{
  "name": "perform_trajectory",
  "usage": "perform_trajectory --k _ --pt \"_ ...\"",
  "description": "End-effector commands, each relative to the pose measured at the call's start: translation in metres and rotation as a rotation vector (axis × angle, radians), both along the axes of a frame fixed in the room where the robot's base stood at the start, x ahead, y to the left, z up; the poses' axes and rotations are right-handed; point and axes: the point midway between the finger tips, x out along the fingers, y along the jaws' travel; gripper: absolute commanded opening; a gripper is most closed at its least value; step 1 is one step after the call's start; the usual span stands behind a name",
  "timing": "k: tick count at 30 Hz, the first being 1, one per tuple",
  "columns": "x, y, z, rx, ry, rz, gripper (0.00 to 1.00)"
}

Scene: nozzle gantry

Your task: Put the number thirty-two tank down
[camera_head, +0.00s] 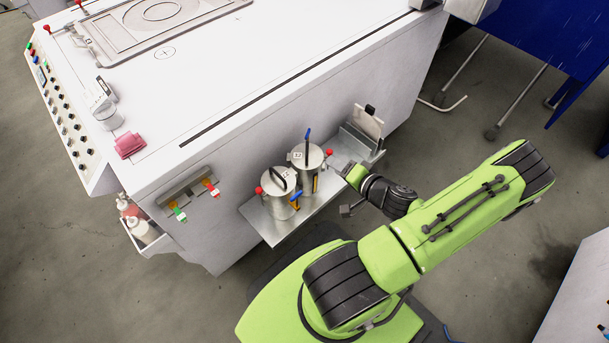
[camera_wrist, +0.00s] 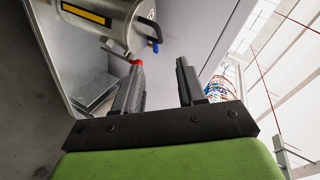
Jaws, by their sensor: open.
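Two silver tanks stand upright on a grey shelf at the side of the white machine: a left tank (camera_head: 278,197) and a right tank (camera_head: 307,168). Both have black top handles, red knobs and small number tags too small to read, so I cannot tell which is number thirty-two. My gripper (camera_head: 345,170) is just right of the right tank, open and empty. In the wrist view a tank (camera_wrist: 108,18) with a yellow label lies beyond my open fingers (camera_wrist: 158,78). Its red knob appears close to the left fingertip; contact is unclear.
The shelf (camera_head: 267,228) has bare metal in front of the left tank. A metal bracket with a pale plate (camera_head: 368,122) stands at its right end. A bottle holder (camera_head: 147,243) hangs at the machine's left corner. A blue panel (camera_head: 560,35) stands at upper right.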

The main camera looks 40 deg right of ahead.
Motion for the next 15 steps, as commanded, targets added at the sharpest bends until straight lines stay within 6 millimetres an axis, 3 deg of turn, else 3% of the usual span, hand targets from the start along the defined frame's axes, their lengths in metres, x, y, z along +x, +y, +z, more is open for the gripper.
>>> perform_trajectory --k 6,15 --pt "0.052 -0.002 -0.025 0.000 -0.002 0.005 0.40" --pt "0.093 -0.007 -0.041 -0.001 -0.004 0.004 0.40"
